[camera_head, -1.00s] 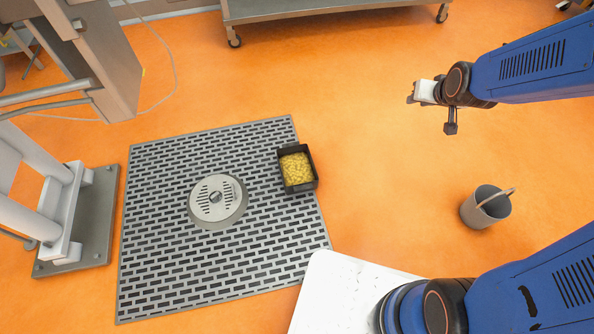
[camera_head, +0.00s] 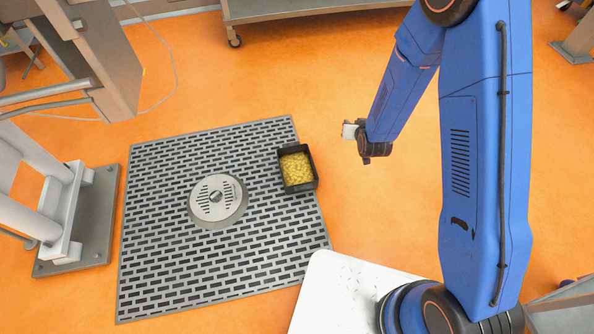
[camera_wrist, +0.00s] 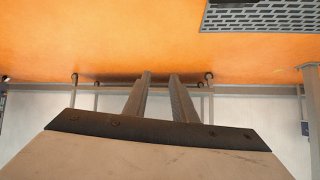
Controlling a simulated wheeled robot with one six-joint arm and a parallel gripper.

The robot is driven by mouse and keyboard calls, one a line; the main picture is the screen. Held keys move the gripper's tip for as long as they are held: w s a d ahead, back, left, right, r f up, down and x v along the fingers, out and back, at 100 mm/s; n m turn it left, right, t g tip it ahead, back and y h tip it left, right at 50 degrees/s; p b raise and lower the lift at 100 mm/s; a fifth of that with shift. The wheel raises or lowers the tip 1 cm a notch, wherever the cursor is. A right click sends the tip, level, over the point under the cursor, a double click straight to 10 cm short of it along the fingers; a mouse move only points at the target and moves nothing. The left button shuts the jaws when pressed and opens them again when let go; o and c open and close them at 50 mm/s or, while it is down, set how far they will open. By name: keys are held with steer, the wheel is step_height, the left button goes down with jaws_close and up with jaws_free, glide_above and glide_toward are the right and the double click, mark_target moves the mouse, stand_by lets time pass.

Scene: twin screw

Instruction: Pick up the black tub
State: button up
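The black tub (camera_head: 311,182) is a small open rectangular box full of yellow pieces. It sits upright on the right edge of the grey slotted floor grate (camera_head: 160,275). My gripper shows in the head view (camera_head: 352,130) to the right of the tub and higher in the picture, apart from it. In the wrist view my gripper (camera_wrist: 160,75) has two fingers with a gap between them and nothing held. The tub is not in the wrist view.
A round drain cover (camera_head: 205,212) lies in the grate. A metal frame on a base plate (camera_head: 95,225) stands at left. A wheeled steel table (camera_head: 290,12) stands at the back. Orange floor (camera_head: 250,80) is clear around the tub's far side.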

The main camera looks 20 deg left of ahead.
steer(key=s+a+f+n+t+y, duration=0.1)
steer(key=s+a+f, duration=0.1)
steer(key=s+f, duration=0.45)
steer(key=s+a+f+n+y, duration=0.1)
steer(key=s+a+f, duration=0.15)
steer(key=f, duration=0.75)
steer(key=s+a+f+n+t+y, duration=0.1)
steer(key=s+f, duration=0.4)
steer(key=f, duration=0.3)
steer(key=shift+x, duration=8.6)
steer(key=shift+s+a+f, duration=0.1)
steer(key=shift+s+a, duration=0.05)
steer(key=shift+a, duration=0.05)
jaws_close()
